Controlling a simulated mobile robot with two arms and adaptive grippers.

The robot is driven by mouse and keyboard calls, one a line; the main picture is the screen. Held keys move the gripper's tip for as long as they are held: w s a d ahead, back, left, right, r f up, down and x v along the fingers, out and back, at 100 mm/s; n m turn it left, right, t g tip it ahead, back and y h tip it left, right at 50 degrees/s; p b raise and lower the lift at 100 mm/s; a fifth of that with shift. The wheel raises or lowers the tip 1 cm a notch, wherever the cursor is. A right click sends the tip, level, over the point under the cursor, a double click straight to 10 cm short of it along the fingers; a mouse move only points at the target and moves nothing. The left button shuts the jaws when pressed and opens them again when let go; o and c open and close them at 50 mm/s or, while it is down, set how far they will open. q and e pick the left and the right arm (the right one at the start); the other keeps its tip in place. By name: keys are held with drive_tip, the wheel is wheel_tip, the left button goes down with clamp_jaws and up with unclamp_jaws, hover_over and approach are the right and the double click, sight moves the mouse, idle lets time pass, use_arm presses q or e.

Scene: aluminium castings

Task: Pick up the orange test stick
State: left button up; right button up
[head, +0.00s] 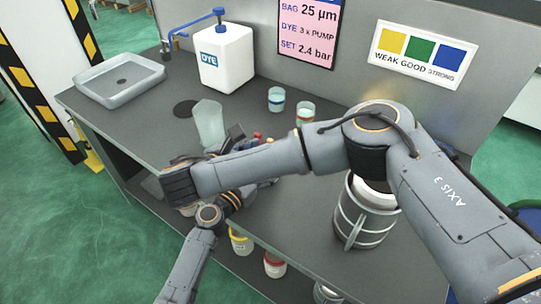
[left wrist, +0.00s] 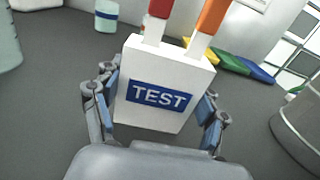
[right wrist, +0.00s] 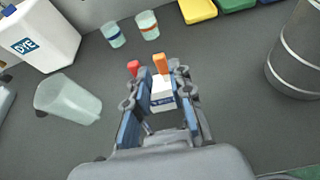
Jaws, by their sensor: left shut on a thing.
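The orange test stick (left wrist: 210,16) stands upright in a white TEST box (left wrist: 158,62), beside a red stick (left wrist: 156,22). My left gripper (left wrist: 158,100) is shut on the TEST box, one finger on each side. My right gripper (right wrist: 163,92) looks open and empty; in the right wrist view the box and the orange stick (right wrist: 160,63) appear between and beyond its fingers. In the head view my right forearm hides the box and most of both grippers.
A clear beaker (head: 208,125) and two striped cups (head: 276,98) (head: 306,114) stand behind the grippers. A DYE tank (head: 225,58) and a tray (head: 120,82) are at the back left. A metal drum (head: 350,228) stands to the right. The bench front edge is close.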

drive_tip(key=x, duration=0.5)
drive_tip(key=shift+f, duration=0.1)
drive_tip(key=shift+a, duration=0.1)
drive_tip(key=c, duration=0.4)
wheel_tip(320, 180, up, 18)
idle(0.4)
